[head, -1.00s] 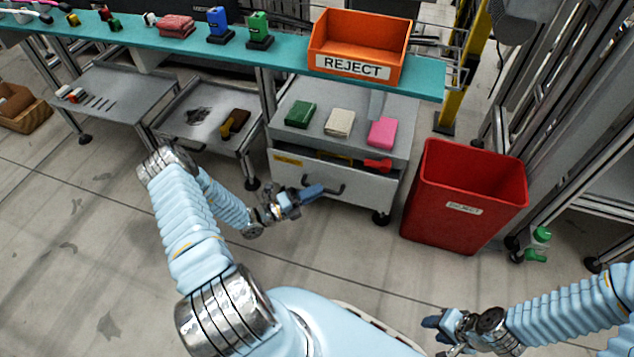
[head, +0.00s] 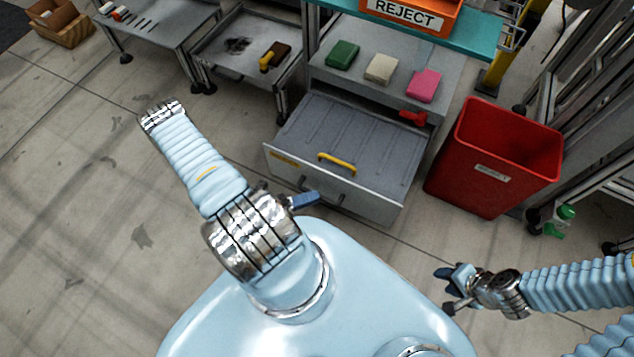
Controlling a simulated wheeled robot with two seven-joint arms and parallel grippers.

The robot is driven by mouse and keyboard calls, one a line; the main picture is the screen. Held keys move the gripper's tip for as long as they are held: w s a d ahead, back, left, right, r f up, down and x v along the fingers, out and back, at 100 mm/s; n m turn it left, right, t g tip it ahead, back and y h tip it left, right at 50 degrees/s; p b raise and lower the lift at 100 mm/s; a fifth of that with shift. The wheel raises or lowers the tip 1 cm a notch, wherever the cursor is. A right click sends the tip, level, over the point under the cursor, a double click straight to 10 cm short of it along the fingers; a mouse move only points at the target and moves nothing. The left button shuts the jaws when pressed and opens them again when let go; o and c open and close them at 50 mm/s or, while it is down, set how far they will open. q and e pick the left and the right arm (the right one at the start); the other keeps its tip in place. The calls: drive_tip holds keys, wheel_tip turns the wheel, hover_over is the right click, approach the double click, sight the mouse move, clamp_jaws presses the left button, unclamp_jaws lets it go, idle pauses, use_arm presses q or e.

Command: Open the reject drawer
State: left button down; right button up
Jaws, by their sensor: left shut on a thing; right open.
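The grey drawer (head: 365,196) of the cabinet (head: 440,70) is pulled well out, and its flat grey inside shows. A yellow, handle-shaped object (head: 338,162) lies inside near the front. My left gripper (head: 312,197) is at the middle of the drawer front, shut on the drawer handle. My own arm hides most of that gripper, and only a blue fingertip shows clearly. My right gripper (head: 446,287) is open and empty, low over the floor to the right, apart from the drawer.
Green (head: 342,54), cream (head: 381,69) and pink (head: 424,86) blocks lie on the cabinet top. A red object (head: 413,118) is at the drawer's back right. A red bin (head: 487,170) stands close right of the drawer. An orange REJECT tray (head: 412,16) is above.

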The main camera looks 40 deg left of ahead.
use_arm(q)
drive_tip(key=shift+s+d, duration=0.15)
drive_tip(key=shift+s, duration=0.5)
drive_tip(key=c, duration=1.1)
unclamp_jaws()
drive_tip(key=b+v, duration=0.1)
drive_tip(key=v, duration=1.2)
drive_tip(key=shift+s+a+f, duration=0.15)
drive_tip(key=shift+s+a, duration=0.1)
drive_tip(key=shift+s, duration=0.05)
